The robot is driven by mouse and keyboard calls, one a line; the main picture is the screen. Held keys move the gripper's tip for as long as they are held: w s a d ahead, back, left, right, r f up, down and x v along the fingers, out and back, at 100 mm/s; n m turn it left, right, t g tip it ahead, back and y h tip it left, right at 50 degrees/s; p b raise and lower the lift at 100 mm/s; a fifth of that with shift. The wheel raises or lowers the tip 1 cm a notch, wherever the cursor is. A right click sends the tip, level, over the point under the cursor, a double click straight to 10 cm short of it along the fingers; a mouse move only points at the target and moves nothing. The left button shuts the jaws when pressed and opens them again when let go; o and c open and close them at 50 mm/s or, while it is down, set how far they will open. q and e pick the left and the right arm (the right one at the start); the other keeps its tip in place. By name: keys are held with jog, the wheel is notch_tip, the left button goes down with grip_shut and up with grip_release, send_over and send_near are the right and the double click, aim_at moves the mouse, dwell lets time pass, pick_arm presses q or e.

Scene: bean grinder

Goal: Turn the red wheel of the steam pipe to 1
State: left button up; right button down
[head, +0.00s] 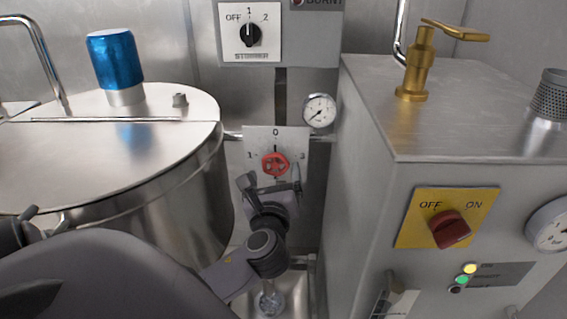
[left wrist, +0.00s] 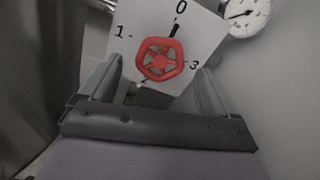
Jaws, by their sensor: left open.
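The red wheel (head: 275,164) sits on a grey plate (head: 262,139) marked 0 at the top, 1 at the left and 3 at the right. A dark mark on the plate points up from the wheel towards 0. My left gripper (head: 270,185) is open just below and in front of the wheel. In the left wrist view the red wheel (left wrist: 160,59) lies ahead, between the two open fingers (left wrist: 158,85) and beyond their tips. The fingers look empty. The lower number on the plate is partly hidden. My right gripper is not clearly seen.
A steel drum with a lid (head: 100,150) and blue knob (head: 115,60) stands left. A steel cabinet (head: 365,180) with a red switch (head: 450,229) and brass tap (head: 418,70) stands right. A gauge (head: 319,110) is beside the plate. The stirrer switch (head: 250,34) is above.

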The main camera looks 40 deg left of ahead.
aim_at(275, 167)
pick_arm(q)
jog(key=shift+x, duration=2.4)
jog(key=shift+c, duration=0.3)
jog(key=c, duration=0.9)
